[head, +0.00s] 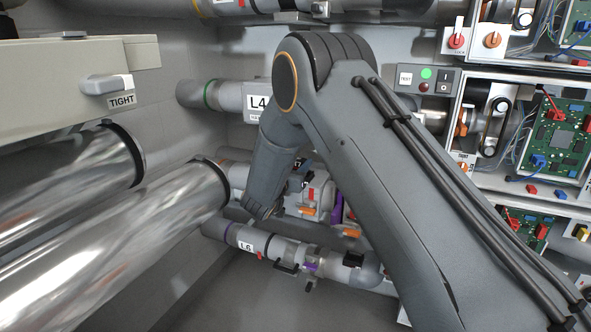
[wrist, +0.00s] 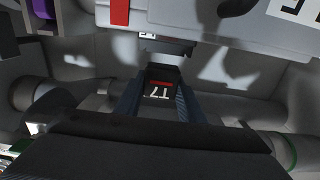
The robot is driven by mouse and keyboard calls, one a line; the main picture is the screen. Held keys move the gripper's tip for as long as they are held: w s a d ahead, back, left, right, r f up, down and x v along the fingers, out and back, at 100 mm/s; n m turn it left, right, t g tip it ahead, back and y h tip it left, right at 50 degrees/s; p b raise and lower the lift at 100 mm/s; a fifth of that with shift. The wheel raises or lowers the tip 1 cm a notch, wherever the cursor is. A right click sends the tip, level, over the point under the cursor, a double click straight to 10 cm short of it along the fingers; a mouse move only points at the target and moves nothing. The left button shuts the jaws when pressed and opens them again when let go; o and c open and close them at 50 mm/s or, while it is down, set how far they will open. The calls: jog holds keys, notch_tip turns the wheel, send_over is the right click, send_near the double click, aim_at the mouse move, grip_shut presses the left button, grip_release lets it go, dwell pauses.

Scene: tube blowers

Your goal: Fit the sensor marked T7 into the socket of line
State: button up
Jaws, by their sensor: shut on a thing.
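My gripper (wrist: 156,98) is shut on the sensor (wrist: 158,92), a dark block marked T7 in white with a red mark; the lettering is upside down in the wrist view. A dark fitting (wrist: 166,45) lies just beyond the sensor, under a grey housing (wrist: 215,18) with a red stripe; I cannot tell whether they touch or whether it is a socket. In the head view my gripper (head: 262,210) points down near the pipe marked L6 (head: 275,245), and the sensor cannot be made out there. A pipe marked L4 (head: 230,96) runs above.
Two shiny large pipes (head: 85,250) fill the left, below a beige box (head: 60,85) labelled TIGHT. A middle pipe with orange and purple parts (head: 310,195) lies close to my gripper. A TEST switch box (head: 425,79) and open circuit boards (head: 555,130) are at right.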

jog(key=x, duration=0.2)
jog(key=shift+w+d+b, duration=0.1)
jog(key=shift+w+b, duration=0.2)
jog(key=shift+b, duration=0.1)
jog(key=shift+f+b, duration=0.45)
jog(key=shift+f, duration=0.8)
jog(key=shift+f, duration=0.3)
jog(key=o, duration=1.2)
jog(key=shift+v, duration=4)
